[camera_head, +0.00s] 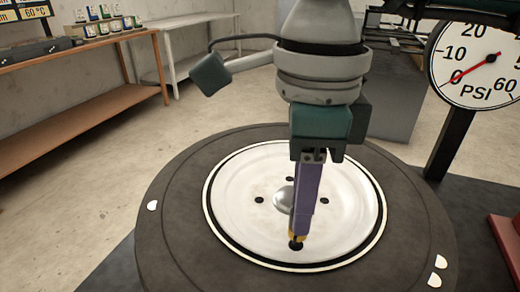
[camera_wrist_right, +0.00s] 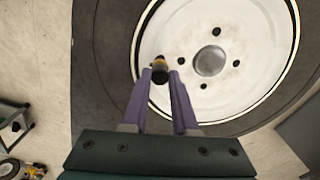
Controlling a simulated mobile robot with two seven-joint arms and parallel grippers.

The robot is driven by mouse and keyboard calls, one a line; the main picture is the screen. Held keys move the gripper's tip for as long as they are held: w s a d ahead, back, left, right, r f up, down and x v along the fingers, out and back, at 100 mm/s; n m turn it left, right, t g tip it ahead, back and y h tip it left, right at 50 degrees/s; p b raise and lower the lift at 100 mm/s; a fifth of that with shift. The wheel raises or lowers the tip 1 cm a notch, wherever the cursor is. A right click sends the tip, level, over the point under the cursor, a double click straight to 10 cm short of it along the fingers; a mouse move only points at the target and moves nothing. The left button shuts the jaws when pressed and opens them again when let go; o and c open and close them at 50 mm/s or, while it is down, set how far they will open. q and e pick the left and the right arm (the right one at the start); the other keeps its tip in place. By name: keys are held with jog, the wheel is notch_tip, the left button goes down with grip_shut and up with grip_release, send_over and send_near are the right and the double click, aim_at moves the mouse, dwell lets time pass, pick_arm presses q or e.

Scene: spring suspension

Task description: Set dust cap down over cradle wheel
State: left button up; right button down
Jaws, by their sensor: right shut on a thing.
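The cradle wheel lies flat, with a wide dark tyre (camera_head: 170,225) around a white disc (camera_head: 235,190). A silver dome (camera_head: 284,197) sits at the disc's centre, partly behind my fingers; it also shows in the wrist view (camera_wrist_right: 209,61). My right gripper (camera_head: 298,236) points down over the disc's near part, its purple fingers shut on a small black and yellow piece, which I take to be the dust cap (camera_head: 296,244). In the wrist view the cap (camera_wrist_right: 160,68) is between the fingertips (camera_wrist_right: 161,76), left of the dome. I cannot tell whether it touches the disc. My left gripper is not in view.
A PSI gauge (camera_head: 483,62) on a dark post (camera_head: 450,143) stands right of the wheel. A red block (camera_head: 507,240) is at the right edge. A wooden bench (camera_head: 70,58) and a grey table (camera_head: 192,30) stand at the back left. The floor between is clear.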

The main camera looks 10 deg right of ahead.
jog(key=c, duration=0.6)
grip_release()
jog(key=shift+f, duration=0.1)
jog(key=shift+r+p, duration=2.2)
jog(key=shift+r, duration=1.35)
